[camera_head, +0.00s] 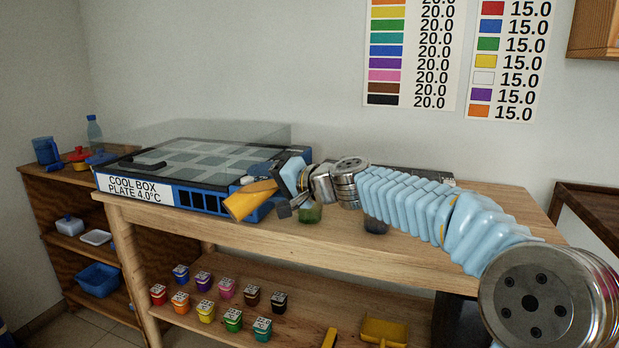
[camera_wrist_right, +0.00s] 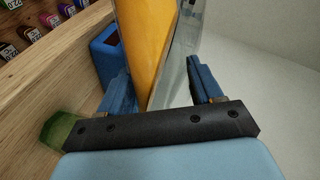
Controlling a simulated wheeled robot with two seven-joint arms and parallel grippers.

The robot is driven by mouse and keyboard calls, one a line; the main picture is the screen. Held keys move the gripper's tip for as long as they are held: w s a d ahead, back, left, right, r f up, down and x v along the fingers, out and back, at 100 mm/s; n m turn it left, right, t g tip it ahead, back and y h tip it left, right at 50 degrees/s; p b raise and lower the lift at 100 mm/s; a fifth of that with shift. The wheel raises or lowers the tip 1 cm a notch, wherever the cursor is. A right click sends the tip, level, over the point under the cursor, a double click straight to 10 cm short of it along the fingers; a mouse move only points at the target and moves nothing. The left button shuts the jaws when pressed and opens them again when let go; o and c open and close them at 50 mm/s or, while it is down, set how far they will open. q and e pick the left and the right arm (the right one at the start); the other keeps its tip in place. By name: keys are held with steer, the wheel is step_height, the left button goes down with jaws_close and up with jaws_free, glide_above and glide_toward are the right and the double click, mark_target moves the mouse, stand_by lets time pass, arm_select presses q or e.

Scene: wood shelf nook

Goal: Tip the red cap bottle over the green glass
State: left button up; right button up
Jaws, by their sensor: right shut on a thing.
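My right gripper (camera_head: 266,195) reaches in from the right above the wooden table and is shut on a bottle with orange-yellow contents (camera_head: 246,204). The bottle is tilted in the head view. In the right wrist view, the bottle (camera_wrist_right: 142,35) is between the two blue fingers (camera_wrist_right: 162,85). I cannot make out its red cap in either view. The green glass (camera_head: 310,214) stands on the table just right of the bottle, below my right wrist and partly hidden by it. The glass (camera_wrist_right: 62,130) also shows at the lower left of the right wrist view. My left gripper is not in view.
The cool box (camera_head: 180,185) stands on the table's left part. A blue container (camera_head: 262,213) is close behind the bottle. Several coloured pots (camera_head: 205,311) sit on the lower shelf. The table's right end is clear.

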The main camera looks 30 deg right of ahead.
steer(key=shift+a+r+m+y+p, duration=0.15)
steer(key=shift+r+m+y+p, duration=0.2)
steer(key=shift+r+m, duration=0.35)
stand_by(0.4)
steer(key=shift+d+r+m+t+y+p, duration=0.35)
steer(key=shift+d+r+m+t+p, duration=0.1)
steer(key=shift+r+m, duration=0.25)
stand_by(0.4)
steer(key=shift+b, duration=0.35)
steer(key=shift+m+b, duration=0.6)
steer(key=shift+b, duration=0.3)
steer(key=shift+d+r+m+t+y+b, duration=0.3)
steer(key=shift+r+m+t+b, duration=0.1)
steer(key=shift+r+m, duration=0.4)
steer(key=shift+d+r+m+t+y+b, duration=0.15)
steer(key=shift+r+m+t+y+b, duration=0.3)
steer(key=shift+m, duration=0.45)
stand_by(2.8)
